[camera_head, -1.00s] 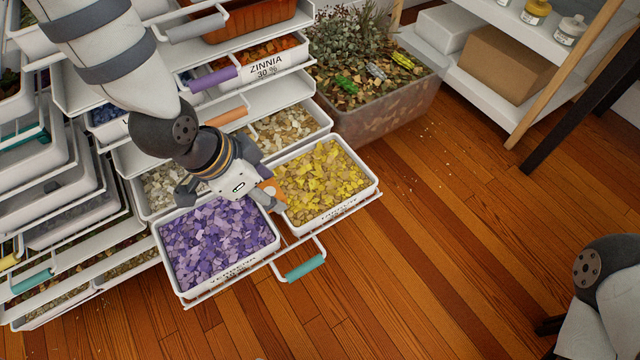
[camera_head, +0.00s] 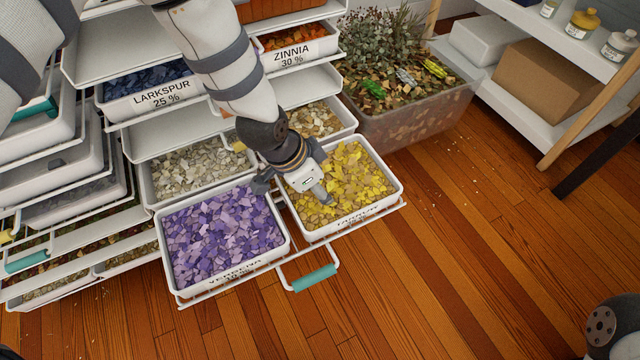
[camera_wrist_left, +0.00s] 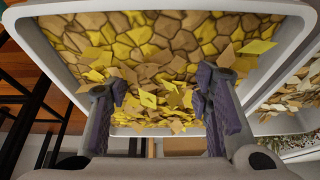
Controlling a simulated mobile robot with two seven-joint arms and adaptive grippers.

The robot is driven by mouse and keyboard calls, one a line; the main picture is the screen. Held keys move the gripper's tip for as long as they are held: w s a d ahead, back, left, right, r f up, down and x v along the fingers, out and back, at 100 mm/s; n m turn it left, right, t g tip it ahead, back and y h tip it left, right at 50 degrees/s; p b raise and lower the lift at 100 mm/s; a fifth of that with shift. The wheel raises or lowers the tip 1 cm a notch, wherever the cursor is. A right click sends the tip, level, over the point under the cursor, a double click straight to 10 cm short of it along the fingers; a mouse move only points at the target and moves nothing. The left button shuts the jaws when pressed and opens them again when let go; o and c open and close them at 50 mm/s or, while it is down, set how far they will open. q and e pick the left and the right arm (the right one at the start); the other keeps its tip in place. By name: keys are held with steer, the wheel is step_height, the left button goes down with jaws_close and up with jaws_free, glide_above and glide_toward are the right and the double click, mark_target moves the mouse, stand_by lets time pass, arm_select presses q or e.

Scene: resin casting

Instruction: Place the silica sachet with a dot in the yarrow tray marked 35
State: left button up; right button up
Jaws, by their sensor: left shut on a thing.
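The tray of yellow petals (camera_head: 391,199) is the right front tray of a pulled-out drawer. Its front label looks like YARROW, but its number is too small to read. My left gripper (camera_head: 296,194) is low over the left part of this tray, pointing down. In the left wrist view the gripper (camera_wrist_left: 160,105) has its two purple-padded fingers apart, with yellow and tan petals showing between them. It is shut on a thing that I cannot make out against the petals. No sachet or dot can be told apart. My right gripper is out of view.
The VERBENA tray of purple petals (camera_head: 286,251) stands directly left, in the same drawer. Two trays of pale petals stand behind. The drawer's teal handle (camera_head: 314,278) juts out in front. A clear planter (camera_head: 415,125) stands behind right. The wooden floor is open at right.

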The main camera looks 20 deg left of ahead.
arm_select(q)
steer(key=o, duration=1)
steer(key=p+v, duration=0.4)
steer(key=v, duration=0.8)
steer(key=shift+p, duration=0.3)
steer(key=shift+r, duration=0.1)
